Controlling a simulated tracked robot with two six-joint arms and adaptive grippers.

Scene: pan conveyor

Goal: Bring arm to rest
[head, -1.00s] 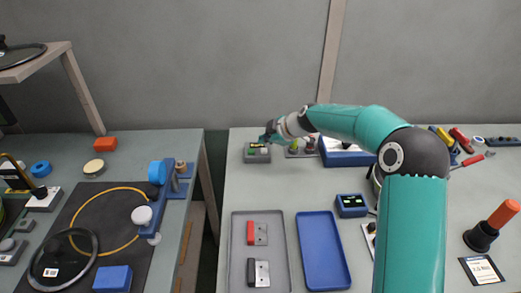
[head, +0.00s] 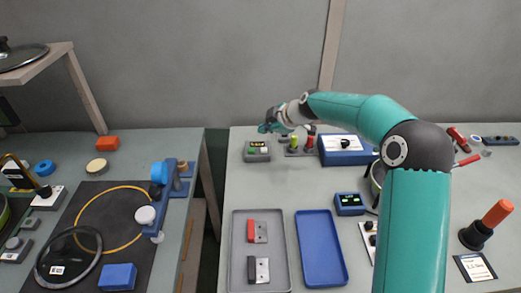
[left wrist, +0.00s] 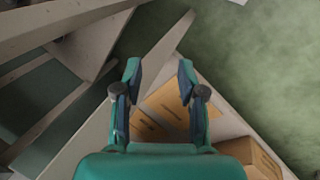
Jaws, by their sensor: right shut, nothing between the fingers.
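My right arm reaches in from the lower right in the head view. Its gripper (head: 267,127) is shut and empty, above the back of the right table. It is just above and behind a small grey box with a lit display (head: 257,151), apart from it as far as I can tell. My left gripper (left wrist: 158,82) shows only in the left wrist view. Its two fingers are spread with nothing between them. Below it are wooden beams, cardboard-coloured boxes (left wrist: 165,105) and green floor.
The right table holds a grey tray (head: 238,243) with two blocks, an empty blue tray (head: 322,250), a blue meter (head: 350,204), and a blue box (head: 343,150) at the back. The left table has a glass lid (head: 68,258) on a dark mat. A gap separates the tables.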

